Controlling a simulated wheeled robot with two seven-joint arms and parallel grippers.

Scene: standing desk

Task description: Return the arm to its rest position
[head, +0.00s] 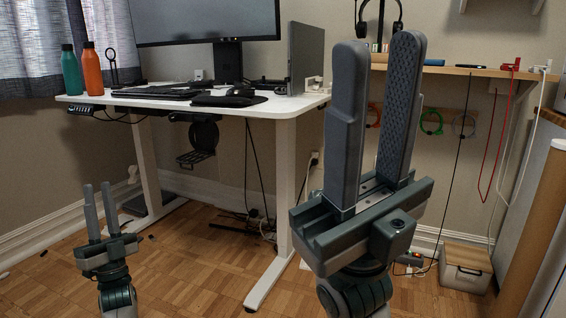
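My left gripper (98,192) is at the lower left, low over the wooden floor and in front of the standing desk (285,106). Its two grey fingers point up and stand apart with nothing between them. My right gripper (378,52) is close to the camera, right of the middle. Its fingers also point up, with an empty gap between them. It covers part of the wall and of the wooden shelf behind. Neither gripper touches anything that I can see.
The desk holds a green bottle (71,72), an orange bottle (92,70), a monitor (205,18), a keyboard (155,93) and a mouse (240,91). A wooden shelf (480,72) with hanging cables is at right. A box (466,268) stands on the floor. Floor between the grippers is mostly clear.

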